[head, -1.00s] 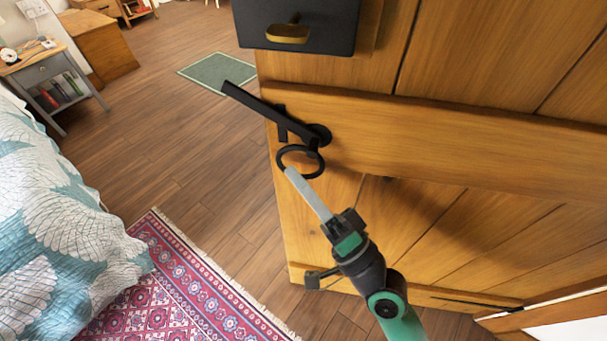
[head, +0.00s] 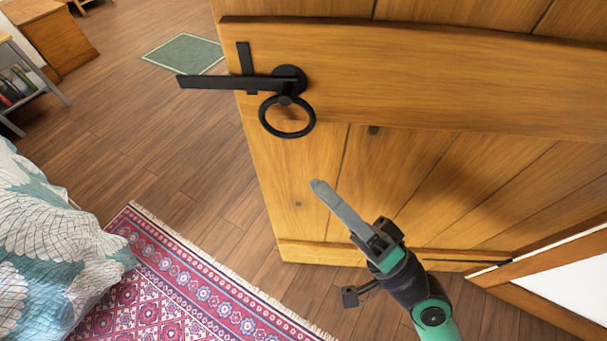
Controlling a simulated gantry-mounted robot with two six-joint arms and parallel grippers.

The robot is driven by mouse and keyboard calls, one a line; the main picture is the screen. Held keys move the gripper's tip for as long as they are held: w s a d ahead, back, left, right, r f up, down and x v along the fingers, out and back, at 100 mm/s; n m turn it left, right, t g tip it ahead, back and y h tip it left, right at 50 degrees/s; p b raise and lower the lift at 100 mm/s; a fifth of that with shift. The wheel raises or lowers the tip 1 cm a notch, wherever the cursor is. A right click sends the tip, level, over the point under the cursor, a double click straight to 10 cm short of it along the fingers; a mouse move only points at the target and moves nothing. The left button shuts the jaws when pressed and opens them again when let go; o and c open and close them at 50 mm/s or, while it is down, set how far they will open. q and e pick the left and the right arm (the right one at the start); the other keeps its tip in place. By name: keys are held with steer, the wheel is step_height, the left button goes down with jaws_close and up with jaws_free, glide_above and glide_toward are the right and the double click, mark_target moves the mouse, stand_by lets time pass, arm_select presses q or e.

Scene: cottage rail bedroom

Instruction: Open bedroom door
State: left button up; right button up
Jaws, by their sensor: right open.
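The wooden plank bedroom door (head: 430,85) stands ajar, with open floor past its free left edge. A black ring handle (head: 287,116) hangs below a round black plate near that edge. The black latch bar (head: 225,82) lies about level and sticks out past the door edge. My right gripper (head: 325,195) is below and right of the ring, apart from it, holding nothing. Its grey fingers overlap in this view. My left gripper is not in view.
Wood floor (head: 150,120) is clear left of the door, with a green mat (head: 184,53) farther off.

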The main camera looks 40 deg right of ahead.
steer(key=shift+s+f, duration=0.1)
steer(key=shift+s, duration=0.25)
